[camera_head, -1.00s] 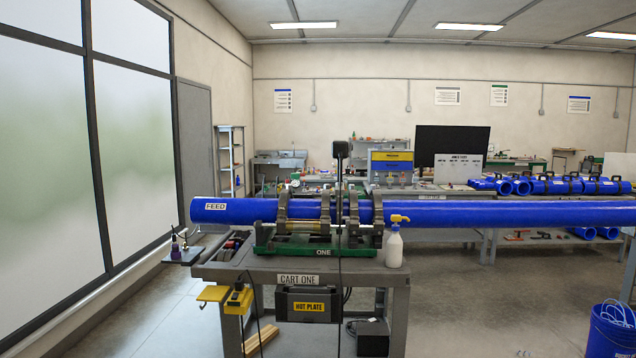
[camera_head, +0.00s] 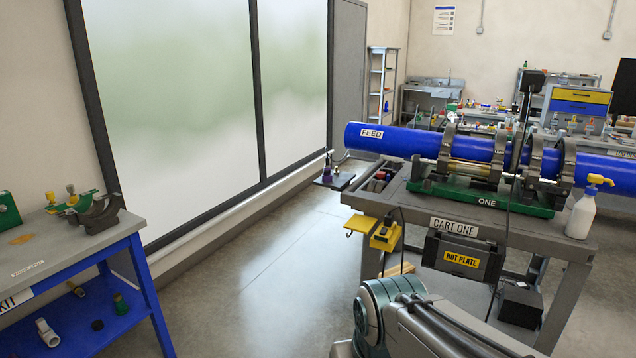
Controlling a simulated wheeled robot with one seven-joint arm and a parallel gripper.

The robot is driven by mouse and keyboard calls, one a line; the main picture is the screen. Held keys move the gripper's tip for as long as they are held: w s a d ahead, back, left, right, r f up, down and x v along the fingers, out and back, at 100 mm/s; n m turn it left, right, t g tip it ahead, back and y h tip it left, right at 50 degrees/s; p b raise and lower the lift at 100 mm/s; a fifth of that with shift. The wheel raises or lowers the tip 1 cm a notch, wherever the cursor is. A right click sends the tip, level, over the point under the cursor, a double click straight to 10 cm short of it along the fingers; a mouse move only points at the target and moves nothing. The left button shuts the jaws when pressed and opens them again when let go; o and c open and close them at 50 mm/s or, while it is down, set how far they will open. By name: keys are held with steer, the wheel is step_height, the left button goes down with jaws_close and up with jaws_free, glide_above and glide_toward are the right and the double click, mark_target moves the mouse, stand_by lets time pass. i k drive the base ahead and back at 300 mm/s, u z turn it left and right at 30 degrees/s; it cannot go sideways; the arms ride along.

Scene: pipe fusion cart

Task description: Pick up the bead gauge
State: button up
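I cannot pick out the bead gauge for certain; the small items are too small to name. Cart one (camera_head: 455,226) stands right of centre, carrying the fusion machine (camera_head: 485,195) clamped around the blue pipe (camera_head: 400,142). A tray of small tools (camera_head: 380,181) lies at the cart's left end. Two yellow items, a flat one (camera_head: 360,226) and a boxy one (camera_head: 386,235), sit at the cart's left side. Part of my arm shows at the bottom, in front of the cart. My gripper is not visible.
A blue-framed kit table (camera_head: 75,252) stands at the left, with clamp-like parts (camera_head: 88,208) on top and fittings on its lower shelf. Open floor (camera_head: 265,275) lies between it and the cart. A white pump bottle (camera_head: 583,210) stands at the cart's right end.

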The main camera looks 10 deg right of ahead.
mark_target(607, 129)
steer(key=i, duration=6.1)
steer(key=z, duration=1.45)
steer(key=i, duration=3.5)
steer(key=z, duration=0.85)
